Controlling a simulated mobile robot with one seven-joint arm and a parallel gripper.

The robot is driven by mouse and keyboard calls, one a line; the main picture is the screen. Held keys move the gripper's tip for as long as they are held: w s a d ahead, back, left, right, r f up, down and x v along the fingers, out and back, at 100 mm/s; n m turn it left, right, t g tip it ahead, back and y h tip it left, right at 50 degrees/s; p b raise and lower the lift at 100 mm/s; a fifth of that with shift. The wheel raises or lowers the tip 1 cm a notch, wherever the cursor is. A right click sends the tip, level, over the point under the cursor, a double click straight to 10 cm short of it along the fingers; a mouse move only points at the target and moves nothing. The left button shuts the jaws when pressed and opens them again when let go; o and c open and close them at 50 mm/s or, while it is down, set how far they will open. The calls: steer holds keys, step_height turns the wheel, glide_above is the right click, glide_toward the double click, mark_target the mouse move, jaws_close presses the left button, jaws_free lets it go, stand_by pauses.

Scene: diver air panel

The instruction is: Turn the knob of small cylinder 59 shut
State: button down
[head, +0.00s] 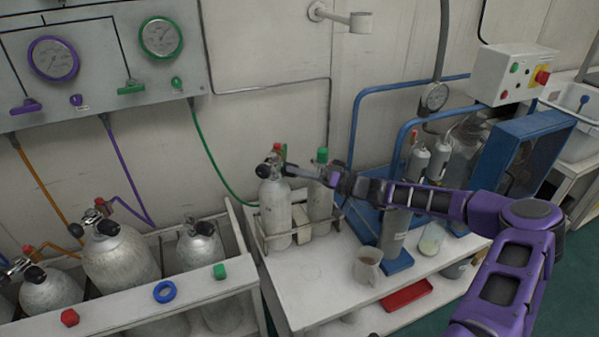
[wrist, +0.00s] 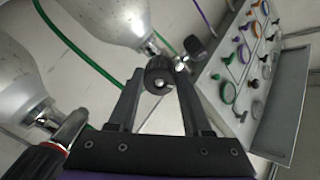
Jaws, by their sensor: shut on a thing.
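A small grey cylinder (head: 275,212) stands in a rack on the white bench, with a valve and black knobs at its top; I cannot read a number on it. My gripper (head: 288,168) reaches in from the right at the height of this valve. In the wrist view, my gripper (wrist: 160,84) is shut on a round black knob (wrist: 160,72), one finger on each side. The valve stem and the cylinder's silver body (wrist: 112,22) show behind it. A second black knob (wrist: 194,46) sits on the valve's far side.
A second cylinder (head: 320,200) with a green top stands close on the right. A gauge panel (head: 100,55) hangs at the upper left, with a green hose running down. Larger cylinders (head: 122,262) stand lower left.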

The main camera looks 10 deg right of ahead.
steer(key=m+p, duration=0.6)
steer(key=m, duration=1.8)
steer(key=shift+w+d+r+y, duration=0.1)
steer(key=shift+y, duration=0.3)
steer(key=shift+g, duration=0.4)
steer(key=shift+c, duration=1.6)
jaws_free()
steer(key=v, duration=1.2)
